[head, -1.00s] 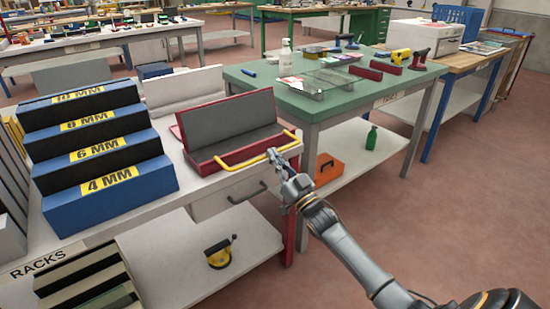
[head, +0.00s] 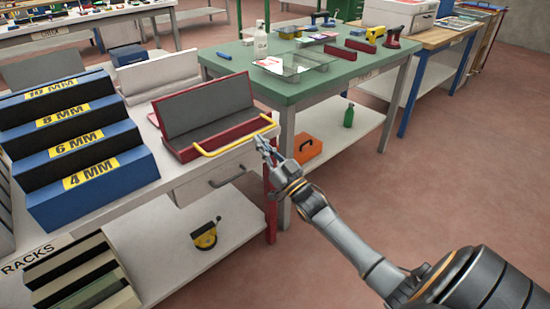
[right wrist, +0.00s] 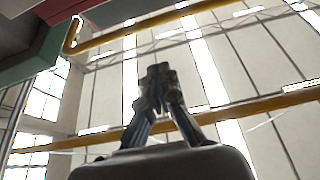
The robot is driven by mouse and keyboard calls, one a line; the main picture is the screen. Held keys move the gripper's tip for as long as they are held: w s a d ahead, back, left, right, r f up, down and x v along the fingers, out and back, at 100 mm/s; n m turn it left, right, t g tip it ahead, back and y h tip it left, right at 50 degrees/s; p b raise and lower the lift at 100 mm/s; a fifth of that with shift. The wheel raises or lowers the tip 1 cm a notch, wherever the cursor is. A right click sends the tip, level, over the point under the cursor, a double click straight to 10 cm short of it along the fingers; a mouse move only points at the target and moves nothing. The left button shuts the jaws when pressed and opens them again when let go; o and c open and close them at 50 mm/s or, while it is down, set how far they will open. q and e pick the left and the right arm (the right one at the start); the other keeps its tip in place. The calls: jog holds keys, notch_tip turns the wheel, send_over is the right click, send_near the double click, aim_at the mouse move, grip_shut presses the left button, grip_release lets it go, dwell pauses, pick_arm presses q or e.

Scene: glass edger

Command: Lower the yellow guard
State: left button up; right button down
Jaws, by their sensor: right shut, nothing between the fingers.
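The yellow guard (head: 235,140) is a thin bar with bent ends along the front edge of an open red case-like unit (head: 190,150) with grey inner faces. The unit sits on the white bench, its back panel tilted up. My right gripper (head: 261,143) is just in front of and below the bar's right end, apart from it as far as I can see. Its fingers are shut and empty. In the right wrist view, the closed fingertips (right wrist: 161,74) point up, and a yellow bar (right wrist: 125,33) with a bent end passes beyond them. My left gripper is out of view.
A blue stepped rack (head: 80,150) marked in millimetres stands left of the red unit. A green-topped table (head: 285,88) with a bottle (head: 261,40) and tools is behind to the right. A drawer handle (head: 227,176) juts out below. The floor at right is clear.

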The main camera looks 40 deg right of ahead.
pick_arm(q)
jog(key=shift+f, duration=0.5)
pick_arm(e)
jog(key=v, duration=0.5)
jog(key=shift+s+f, duration=0.3)
